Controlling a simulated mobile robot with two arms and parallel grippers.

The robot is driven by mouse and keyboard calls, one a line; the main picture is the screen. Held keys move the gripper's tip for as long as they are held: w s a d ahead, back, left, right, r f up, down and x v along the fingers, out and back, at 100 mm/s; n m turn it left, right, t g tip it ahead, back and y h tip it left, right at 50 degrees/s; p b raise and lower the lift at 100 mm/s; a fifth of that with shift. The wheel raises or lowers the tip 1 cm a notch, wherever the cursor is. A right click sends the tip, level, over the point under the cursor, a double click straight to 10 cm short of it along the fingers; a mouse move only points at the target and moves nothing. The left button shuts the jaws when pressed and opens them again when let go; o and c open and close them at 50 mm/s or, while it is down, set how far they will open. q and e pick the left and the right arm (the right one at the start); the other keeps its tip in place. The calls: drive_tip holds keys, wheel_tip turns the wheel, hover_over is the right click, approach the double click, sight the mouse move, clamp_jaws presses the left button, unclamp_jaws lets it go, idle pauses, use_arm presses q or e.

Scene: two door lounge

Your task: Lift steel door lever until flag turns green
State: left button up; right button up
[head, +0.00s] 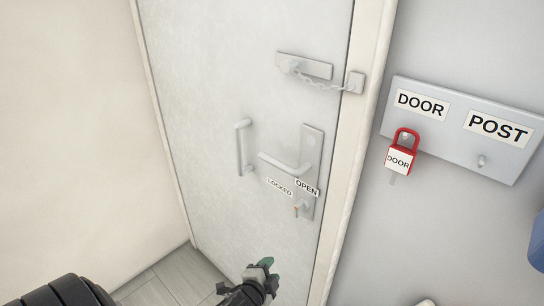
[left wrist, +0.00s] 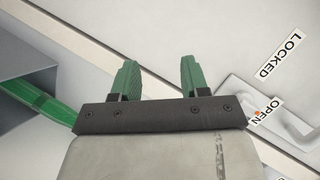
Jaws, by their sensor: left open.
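The steel door lever (head: 287,165) sits on a tall plate (head: 312,145) on the pale door, its handle pointing left and slightly up. Below it are a LOCKED label (head: 279,187) and an OPEN label (head: 307,187). I see no green flag. My left gripper (head: 267,272) is below the lever, apart from it. In the left wrist view its green fingers (left wrist: 158,76) are spread with nothing between them. The LOCKED label (left wrist: 280,53) and OPEN label (left wrist: 270,113) are to their right.
A pull handle (head: 242,148) is left of the lever. A door chain (head: 318,84) spans to the frame above. The door's lower left is clear.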

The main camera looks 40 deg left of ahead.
use_arm(q)
wheel_tip(320, 180, up, 15)
drive_tip(key=w+a+m+t+y, duration=0.1)
drive_tip(key=w+a+m+t, duration=0.1)
drive_tip(key=t, duration=0.1)
drive_tip(key=m+t+y+p, duration=0.2)
drive_tip(key=t, duration=0.1)
approach(271, 163)
drive_tip(key=p+x, duration=0.2)
drive_tip(key=x, duration=0.7)
drive_tip(key=shift+w+a, duration=0.15)
drive_tip(key=shift+w, duration=0.1)
drive_tip(key=shift+w+a, duration=0.15)
drive_tip(key=shift+w, duration=0.5)
drive_tip(key=shift+c, duration=0.3)
clamp_jaws()
